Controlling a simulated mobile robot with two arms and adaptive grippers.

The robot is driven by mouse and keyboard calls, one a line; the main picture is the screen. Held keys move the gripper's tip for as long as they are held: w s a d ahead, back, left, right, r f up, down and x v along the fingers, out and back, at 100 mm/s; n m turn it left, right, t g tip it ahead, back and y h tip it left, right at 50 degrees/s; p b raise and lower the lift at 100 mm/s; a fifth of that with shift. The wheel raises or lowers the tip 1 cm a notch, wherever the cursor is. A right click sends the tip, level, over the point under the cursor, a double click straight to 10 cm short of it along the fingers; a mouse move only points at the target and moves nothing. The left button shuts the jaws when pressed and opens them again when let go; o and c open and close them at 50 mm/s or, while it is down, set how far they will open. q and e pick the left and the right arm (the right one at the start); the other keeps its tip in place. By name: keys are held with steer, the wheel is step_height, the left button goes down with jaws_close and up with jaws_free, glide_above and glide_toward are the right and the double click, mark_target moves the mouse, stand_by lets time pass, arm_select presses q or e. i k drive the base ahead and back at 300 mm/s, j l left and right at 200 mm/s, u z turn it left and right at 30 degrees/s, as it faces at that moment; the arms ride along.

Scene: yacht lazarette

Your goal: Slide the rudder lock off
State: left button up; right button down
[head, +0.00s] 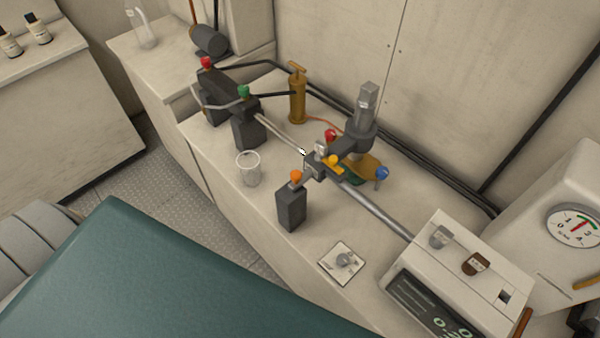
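A steel rod (378,210) runs diagonally along the bench. A dark clamp-like block (316,168) sits around it near the middle, with a small metal piece (320,149) on top and a yellow part (333,166) beside it. I cannot tell for sure which part is the rudder lock. A dark upright cylinder unit (364,120) stands just behind the rod, partly over a brass-coloured plate (366,165). At the rod's far left end is a dark housing (228,95) with red and green knobs. Neither of my grippers is in view.
The pale bench (215,150) also holds a brass pump (297,95), a clear beaker (249,169), a dark block with an orange knob (291,208), a small switch plate (342,262) and a control box (455,270). A gauge housing (570,215) stands at right. A green padded surface (150,275) fills the foreground.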

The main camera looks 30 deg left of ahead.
mark_target(298, 179)
steer(key=k+l+u, duration=0.15)
steer(key=l, duration=0.25)
steer(key=k+l+u, duration=0.1)
steer(key=l, duration=0.3)
steer(key=k+l+u, duration=0.15)
steer(key=k+l, duration=0.15)
